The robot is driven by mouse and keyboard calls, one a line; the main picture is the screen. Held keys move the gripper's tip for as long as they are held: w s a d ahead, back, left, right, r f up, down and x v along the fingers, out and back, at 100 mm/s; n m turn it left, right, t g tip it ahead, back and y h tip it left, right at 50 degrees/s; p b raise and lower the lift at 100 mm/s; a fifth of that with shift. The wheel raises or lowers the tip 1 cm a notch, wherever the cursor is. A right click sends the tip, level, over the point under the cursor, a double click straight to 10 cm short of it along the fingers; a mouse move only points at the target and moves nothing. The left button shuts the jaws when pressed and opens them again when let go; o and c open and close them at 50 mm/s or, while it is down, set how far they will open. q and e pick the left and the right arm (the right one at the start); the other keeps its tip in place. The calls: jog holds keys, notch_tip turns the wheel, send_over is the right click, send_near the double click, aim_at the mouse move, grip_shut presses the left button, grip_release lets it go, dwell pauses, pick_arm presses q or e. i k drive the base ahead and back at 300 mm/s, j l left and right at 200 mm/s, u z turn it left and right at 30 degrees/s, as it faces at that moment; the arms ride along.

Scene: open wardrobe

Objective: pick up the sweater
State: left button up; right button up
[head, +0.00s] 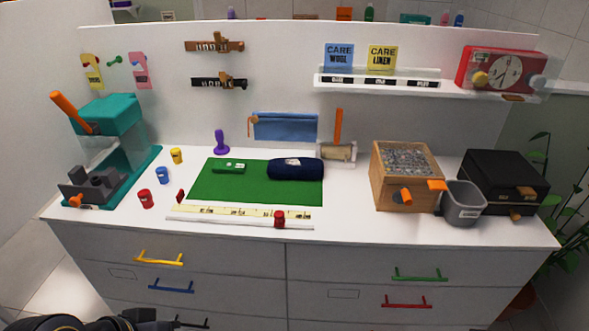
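A dark navy rolled or folded bundle (295,169) with a pale label on top lies at the back right of a green mat (255,190). It looks most like the sweater, but I cannot be sure. My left gripper (165,322) is only partly in view at the bottom left edge, below the countertop in the picture and well away from the bundle. I cannot tell whether its fingers are open. My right gripper is not in view.
A green brush-like block (229,167) lies on the mat, with a measuring strip (240,215) in front. A teal machine (110,130) stands left, a wooden box (405,178), grey bin (463,203) and black box (504,180) right. Drawers (220,255) with coloured handles are below.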

aim_at(286, 167)
jog(key=i+l+u, duration=0.35)
jog(key=l, duration=0.3)
jog(key=i+l+u, duration=0.15)
jog(key=l, duration=0.2)
jog(key=i+j+u, duration=0.15)
jog(key=u, duration=0.25)
jog(key=i+u, duration=0.15)
jog(key=u, duration=0.25)
jog(key=i+j+u, duration=0.1)
jog(key=u, duration=0.3)
jog(key=i+l, duration=0.05)
jog(key=i, duration=0.05)
